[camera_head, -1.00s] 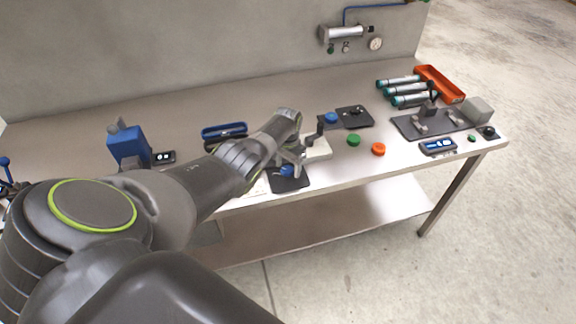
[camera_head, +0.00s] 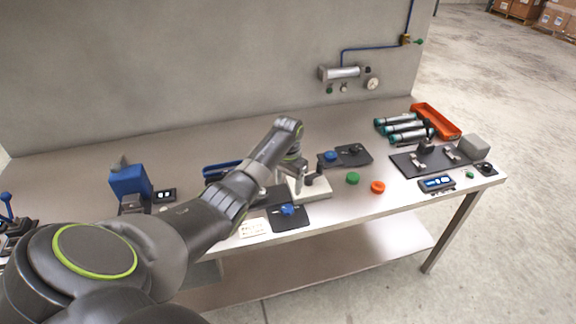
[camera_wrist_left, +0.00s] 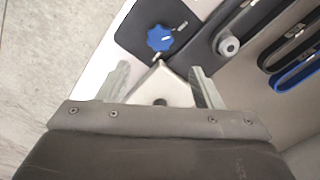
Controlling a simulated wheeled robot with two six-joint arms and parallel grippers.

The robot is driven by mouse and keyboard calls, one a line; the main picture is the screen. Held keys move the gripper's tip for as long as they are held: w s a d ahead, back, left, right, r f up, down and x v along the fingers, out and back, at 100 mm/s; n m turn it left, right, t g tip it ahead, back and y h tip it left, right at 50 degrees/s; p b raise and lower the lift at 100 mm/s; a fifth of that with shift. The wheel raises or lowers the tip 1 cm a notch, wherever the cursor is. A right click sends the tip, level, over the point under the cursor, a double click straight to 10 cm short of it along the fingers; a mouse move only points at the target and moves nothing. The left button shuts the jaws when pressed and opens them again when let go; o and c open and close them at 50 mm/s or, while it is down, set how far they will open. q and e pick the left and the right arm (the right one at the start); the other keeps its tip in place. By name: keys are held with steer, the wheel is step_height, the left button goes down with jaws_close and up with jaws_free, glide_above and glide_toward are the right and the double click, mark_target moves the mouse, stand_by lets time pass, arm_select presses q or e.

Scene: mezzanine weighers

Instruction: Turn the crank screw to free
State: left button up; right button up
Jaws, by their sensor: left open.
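The crank screw's pale block (camera_head: 322,187) stands near the front middle of the bench, with a dark upright part (camera_head: 309,179) on it. My left gripper (camera_head: 297,168) is over the left part of this block, partly hidden by its own wrist. In the left wrist view, the gripper (camera_wrist_left: 158,70) is open, its two fingers apart. The pale block (camera_wrist_left: 162,84) shows between them, with nothing visibly held. A dark bar with a round grey knob (camera_wrist_left: 228,45) lies beyond the right finger; whether it is the crank arm I cannot tell.
A blue knob (camera_head: 287,210) on a dark plate is close in front. Green (camera_head: 353,178) and orange (camera_head: 377,187) buttons stand to the right. A blue device (camera_head: 130,181) stands left. The back middle of the bench is clear.

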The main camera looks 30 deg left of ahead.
arm_select(q)
step_height(320, 180, up, 7)
steer(key=b, duration=0.1)
steer(key=shift+f, duration=0.1)
stand_by(0.5)
